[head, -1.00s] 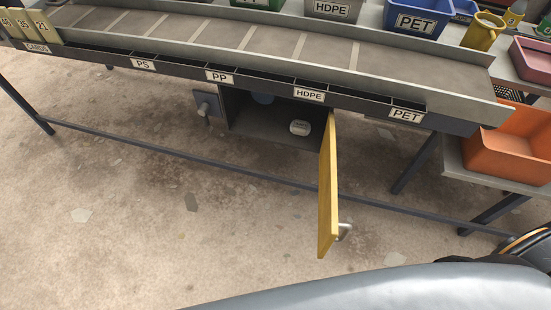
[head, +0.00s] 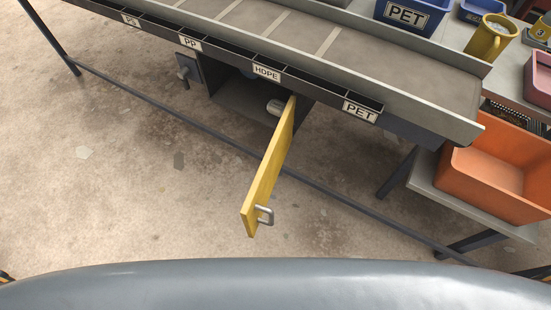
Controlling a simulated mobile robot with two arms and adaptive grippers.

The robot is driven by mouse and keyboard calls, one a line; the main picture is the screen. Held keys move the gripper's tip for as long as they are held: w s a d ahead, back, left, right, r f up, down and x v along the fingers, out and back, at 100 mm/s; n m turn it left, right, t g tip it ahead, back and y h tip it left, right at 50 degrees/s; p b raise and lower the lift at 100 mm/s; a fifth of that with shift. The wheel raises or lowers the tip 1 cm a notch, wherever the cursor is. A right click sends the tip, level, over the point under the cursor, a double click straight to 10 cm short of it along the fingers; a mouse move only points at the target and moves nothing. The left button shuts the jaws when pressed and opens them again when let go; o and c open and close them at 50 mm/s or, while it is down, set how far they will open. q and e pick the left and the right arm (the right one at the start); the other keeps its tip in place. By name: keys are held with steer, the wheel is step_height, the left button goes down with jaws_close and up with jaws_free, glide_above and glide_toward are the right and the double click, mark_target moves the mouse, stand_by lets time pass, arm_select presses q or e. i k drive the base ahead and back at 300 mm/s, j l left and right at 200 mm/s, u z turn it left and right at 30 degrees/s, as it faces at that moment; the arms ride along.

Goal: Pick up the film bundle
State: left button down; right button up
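A small pale rounded object (head: 275,107) lies inside the dark cabinet (head: 232,102) under the conveyor table. The open yellow door (head: 268,175) partly hides it, and I cannot tell whether it is the film bundle. Nothing else in view is clearly a film bundle. Neither of my grippers is in view; only small dark and orange bits show at the lower left and right edges.
The yellow door stands open towards me, with a metal handle (head: 265,214). A table rail (head: 180,150) runs low across the floor. An orange bin (head: 497,170) sits on a grey stand at right.

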mark_target(274, 107)
steer(key=i+j+z, duration=0.15)
steer(key=j, duration=0.25)
steer(key=i+j+z, duration=0.15)
steer(key=j, duration=0.25)
steer(key=j+z, duration=0.15)
steer(key=j, duration=0.25)
steer(key=i+j+z, duration=0.15)
steer(key=j, duration=0.3)
